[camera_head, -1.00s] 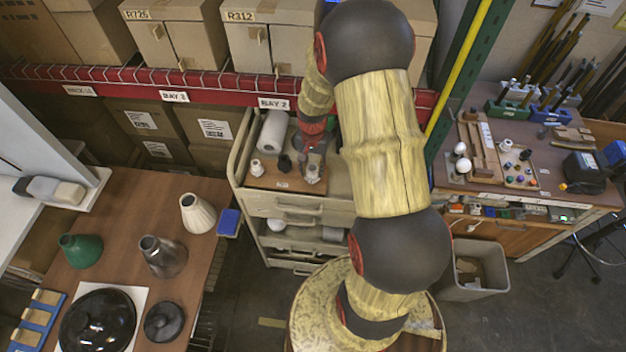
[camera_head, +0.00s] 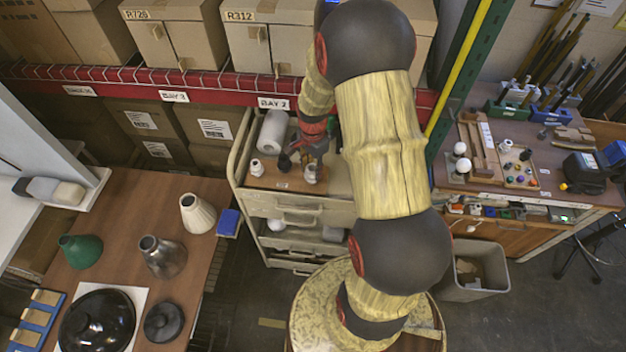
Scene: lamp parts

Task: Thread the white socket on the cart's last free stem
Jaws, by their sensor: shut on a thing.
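My gripper (camera_head: 311,160) is over the right part of the cart's wooden board (camera_head: 268,181), pointing down and shut on the white socket (camera_head: 311,173). That socket is upright at the board's right end, partly covered by the gripper. I cannot tell how far down its stem it sits, and the stem itself is hidden. A black socket (camera_head: 284,165) stands in the middle of the board. Another white socket (camera_head: 257,168) stands at the left end.
A white paper roll (camera_head: 273,130) lies behind the board on the cart (camera_head: 296,204). The table (camera_head: 205,254) at the left holds a green shade (camera_head: 80,250), a cream shade (camera_head: 198,213) and a metal shade (camera_head: 163,256). A workbench (camera_head: 480,186) stands at the right.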

